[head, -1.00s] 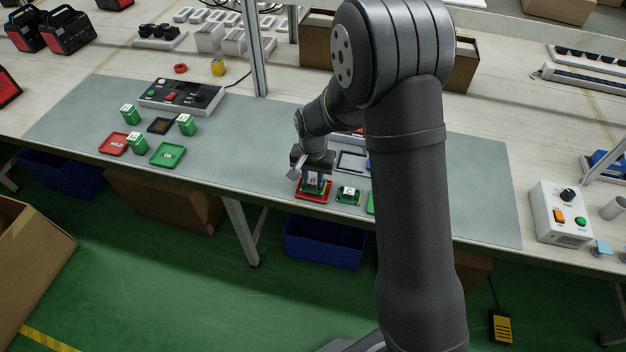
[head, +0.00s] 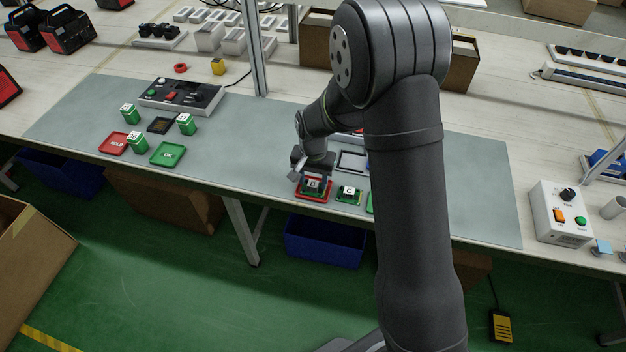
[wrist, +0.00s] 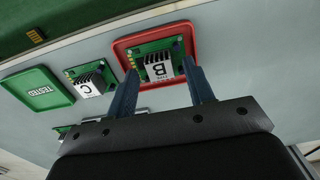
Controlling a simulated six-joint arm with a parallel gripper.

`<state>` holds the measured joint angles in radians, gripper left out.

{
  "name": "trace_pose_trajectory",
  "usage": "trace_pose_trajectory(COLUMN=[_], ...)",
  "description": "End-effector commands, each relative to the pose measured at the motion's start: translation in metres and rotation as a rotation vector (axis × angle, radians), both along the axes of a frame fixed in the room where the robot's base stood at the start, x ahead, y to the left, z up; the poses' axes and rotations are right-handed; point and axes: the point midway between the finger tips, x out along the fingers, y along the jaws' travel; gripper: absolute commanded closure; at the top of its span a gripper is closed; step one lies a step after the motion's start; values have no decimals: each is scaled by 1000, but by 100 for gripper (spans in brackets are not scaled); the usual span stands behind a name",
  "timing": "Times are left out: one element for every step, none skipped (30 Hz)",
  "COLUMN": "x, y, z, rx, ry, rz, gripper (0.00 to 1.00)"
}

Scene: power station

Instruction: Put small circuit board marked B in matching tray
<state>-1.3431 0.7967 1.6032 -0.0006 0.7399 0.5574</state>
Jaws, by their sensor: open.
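The small circuit board marked B (wrist: 152,57) is green with a white label and a dark finned part. It lies inside a red tray (wrist: 121,44); the board (head: 312,185) and the red tray (head: 325,197) also show in the head view. My gripper (wrist: 160,88) is open, with its two fingertips apart near the lower edge of board B. In the head view my gripper (head: 314,172) is just above the tray, partly hidden by my arm. A green tray marked TESTED (wrist: 42,90) lies farther left in the wrist view. Any writing on the red tray is hidden.
A board marked C (head: 348,194) lies on the grey mat beside the red tray. A HOLD tray (head: 114,144), an OK tray (head: 167,154) and several green blocks are at left. A control box (head: 180,96) stands behind them. The table's front edge is close.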

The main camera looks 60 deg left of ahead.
Motion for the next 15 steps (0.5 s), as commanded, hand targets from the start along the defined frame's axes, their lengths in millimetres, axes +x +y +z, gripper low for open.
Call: trace_pose_trajectory(x=[0, 0, 0, 0, 0, 0, 0, 0, 0, 0, 0, 0, 0, 0, 0], y=[1, 1, 1, 1, 1, 1, 1, 1, 1, 1, 1, 0, 1, 1, 1], z=[8, 13, 21, 27, 34, 43, 50, 57, 65, 72, 77, 85, 90, 94, 99], rx=[4, 4, 5, 6, 6, 6, 6, 6, 5, 6, 6, 4, 5, 4, 4], ry=[-1, -1, -1, -1, -1, -1, -1, -1, -1, -1, -1, -1, -1, -1, -1], rz=[0, 0, 0, 0, 0, 0, 0, 0, 0, 0, 0, 0, 0, 0, 0], gripper=[52, 52, 52, 52, 52, 52, 52, 52, 52, 52, 52, 52, 52, 52, 52])
